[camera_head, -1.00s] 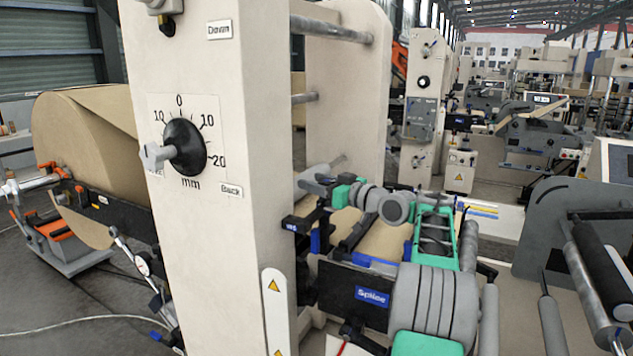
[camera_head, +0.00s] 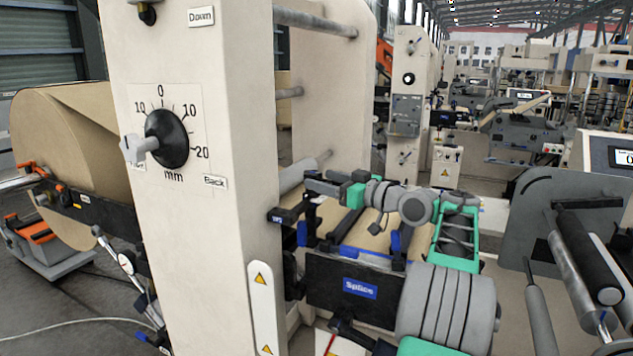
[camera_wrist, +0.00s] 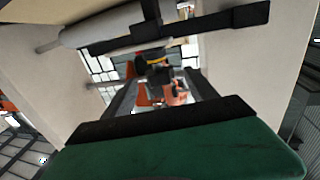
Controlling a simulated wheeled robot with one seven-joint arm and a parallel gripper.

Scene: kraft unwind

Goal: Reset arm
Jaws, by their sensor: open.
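My arm's grey and green links stand at lower right in the head view. Its end, my gripper (camera_head: 312,190), reaches left toward the cream machine frame, beside the frame's rollers and above the black "Splice" panel (camera_head: 360,288). It is small and partly confused with the machine's dark parts there. In the wrist view, my gripper (camera_wrist: 163,72) shows two dark fingers apart beyond a green block, with nothing seen held between them. I cannot tell from these frames whether the gripper touches the frame or a roller.
A cream column (camera_head: 215,190) with a black dial (camera_head: 167,139) stands close in front. A large brown paper roll (camera_head: 65,140) is behind it at left. A grey side plate (camera_head: 560,215) with rollers stands at right. A grey roller (camera_wrist: 150,22) crosses the top of the wrist view.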

